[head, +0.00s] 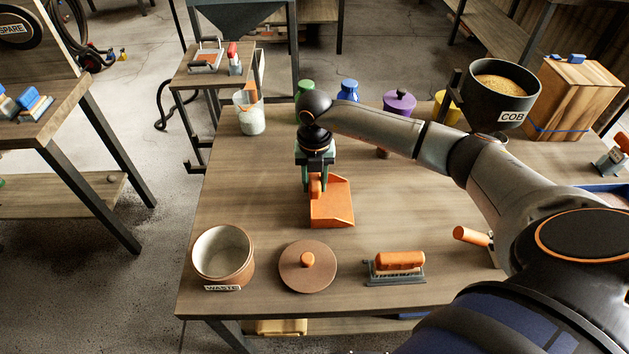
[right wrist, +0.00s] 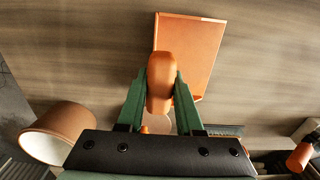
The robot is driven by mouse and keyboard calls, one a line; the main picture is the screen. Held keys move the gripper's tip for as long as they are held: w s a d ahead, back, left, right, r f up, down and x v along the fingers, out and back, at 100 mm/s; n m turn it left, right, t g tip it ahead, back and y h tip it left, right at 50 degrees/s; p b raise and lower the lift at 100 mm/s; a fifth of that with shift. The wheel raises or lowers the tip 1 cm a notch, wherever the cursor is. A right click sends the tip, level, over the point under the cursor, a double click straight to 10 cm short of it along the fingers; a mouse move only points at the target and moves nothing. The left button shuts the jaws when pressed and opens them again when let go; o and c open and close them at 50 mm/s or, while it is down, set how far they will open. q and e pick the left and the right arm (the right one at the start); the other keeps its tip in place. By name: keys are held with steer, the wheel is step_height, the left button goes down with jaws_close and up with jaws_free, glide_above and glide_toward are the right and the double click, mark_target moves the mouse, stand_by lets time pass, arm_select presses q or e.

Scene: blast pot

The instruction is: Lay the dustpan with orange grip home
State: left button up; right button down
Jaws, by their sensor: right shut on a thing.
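The orange dustpan (head: 333,205) is at the middle of the wooden table in the head view, its pan toward the table's front. My right gripper (head: 316,186) is above its rear end and shut on its orange grip. In the right wrist view the two green fingers of my right gripper (right wrist: 160,98) close on both sides of the orange grip (right wrist: 161,75), and the pan (right wrist: 190,45) extends beyond it. I cannot tell whether the pan touches the table. My left gripper is not in view.
A WASTE pot (head: 223,256), a round brown lid (head: 308,268) and an orange-handled brush (head: 399,266) stand along the front. Several bottles, a COB pot (head: 501,95) and a wooden box (head: 577,97) are at the back. The table's left middle is clear.

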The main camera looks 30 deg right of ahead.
steer(key=shift+f, duration=0.3)
steer(key=shift+c, duration=2.4)
jaws_free()
steer(key=shift+r, duration=0.1)
step_height(320, 180, up, 12)
steer(key=shift+r, duration=0.15)
